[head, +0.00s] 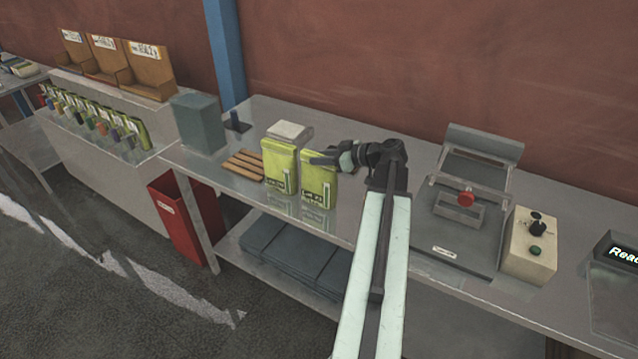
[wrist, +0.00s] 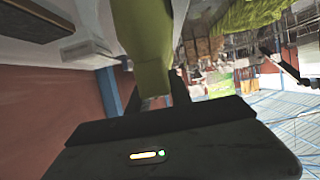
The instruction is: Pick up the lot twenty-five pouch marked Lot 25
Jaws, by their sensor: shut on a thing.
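Two yellow-green pouches stand upright side by side on the steel bench in the head view: a left pouch (head: 279,166) and a right pouch (head: 317,188). Each has a dark printed band low on its front, too small to read, so I cannot tell which one is marked Lot 25. My gripper (head: 328,160) is at the upper edge of the right pouch and is shut on it. In the wrist view a green pouch (wrist: 145,38) is close up between the jaws, and another green surface (wrist: 250,16) shows at the upper right.
A white block (head: 290,131) sits behind the pouches. A wooden slatted rack (head: 244,164) and a grey box (head: 198,123) are to the left. A sealer-like machine (head: 462,205) with a red knob and a beige control box (head: 529,245) stand right. A red bin (head: 185,220) is below left.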

